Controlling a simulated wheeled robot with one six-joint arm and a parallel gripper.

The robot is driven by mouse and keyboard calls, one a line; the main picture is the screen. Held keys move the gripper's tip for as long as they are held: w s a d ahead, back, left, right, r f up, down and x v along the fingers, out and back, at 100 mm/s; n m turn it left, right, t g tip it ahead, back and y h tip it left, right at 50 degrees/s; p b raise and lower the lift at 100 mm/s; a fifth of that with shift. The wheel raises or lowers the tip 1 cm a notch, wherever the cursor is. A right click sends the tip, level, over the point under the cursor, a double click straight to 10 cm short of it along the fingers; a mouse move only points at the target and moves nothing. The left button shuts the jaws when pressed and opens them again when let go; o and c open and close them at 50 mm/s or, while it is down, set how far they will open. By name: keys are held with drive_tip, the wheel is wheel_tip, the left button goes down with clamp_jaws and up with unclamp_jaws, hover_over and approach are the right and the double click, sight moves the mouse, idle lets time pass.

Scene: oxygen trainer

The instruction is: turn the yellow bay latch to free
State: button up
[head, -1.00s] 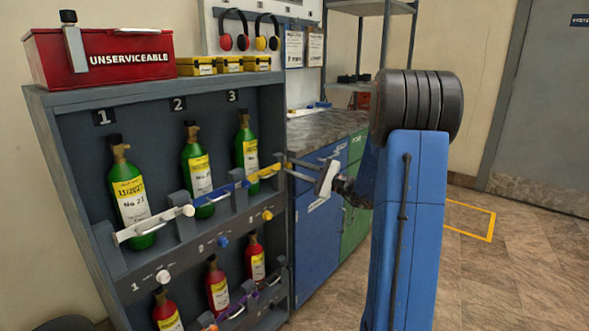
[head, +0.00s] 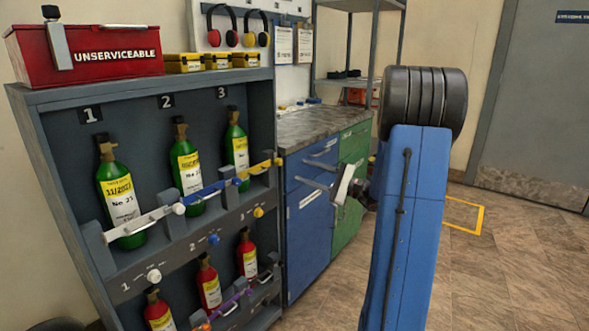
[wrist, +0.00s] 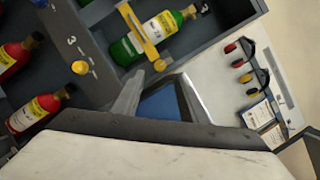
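The yellow latch bar (head: 260,169) lies across the green bottle (head: 237,150) in bay 3, sloping slightly up to the right. In the wrist view the yellow bar (wrist: 138,30) crosses the bottle (wrist: 152,38). A yellow knob (head: 258,212) sits on the shelf front below; in the wrist view this knob (wrist: 80,67) is beside a printed 3 and small marks. My gripper (head: 306,174) is open and empty, to the right of the bar and apart from it. In the wrist view my gripper's two fingers (wrist: 160,88) stand apart, with blue between them.
A white latch bar (head: 140,224) and a blue one (head: 208,192) cross bays 1 and 2. Red bottles (head: 209,285) stand on the lower shelf. A blue and green cabinet (head: 310,235) stands behind my gripper.

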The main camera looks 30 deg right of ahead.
drive_tip(key=v, duration=0.8)
drive_tip(key=shift+s+d, duration=0.2)
drive_tip(key=shift+s, duration=0.15)
drive_tip(key=shift+f, duration=0.1)
drive_tip(key=s+a+f+n+g, duration=0.1)
drive_tip(key=s+a+n+g, duration=0.25)
drive_tip(key=a, duration=0.55)
drive_tip(key=s+a+f+n+g, duration=0.1)
drive_tip(key=s+a+n+g, duration=0.2)
drive_tip(key=a, duration=0.6)
drive_tip(key=s+a+f+n+g, duration=0.1)
drive_tip(key=s+a+n+g, duration=0.3)
drive_tip(key=a, duration=0.6)
drive_tip(key=s+a+f+n+h, duration=0.1)
drive_tip(key=s+f+n+h, duration=0.2)
drive_tip(key=s+n+h, duration=0.4)
drive_tip(key=s+h, duration=0.5)
drive_tip(key=s, duration=0.4)
drive_tip(key=shift+s+a+g, duration=0.15)
drive_tip(key=shift+s+g, duration=0.05)
drive_tip(key=shift+g, duration=0.15)
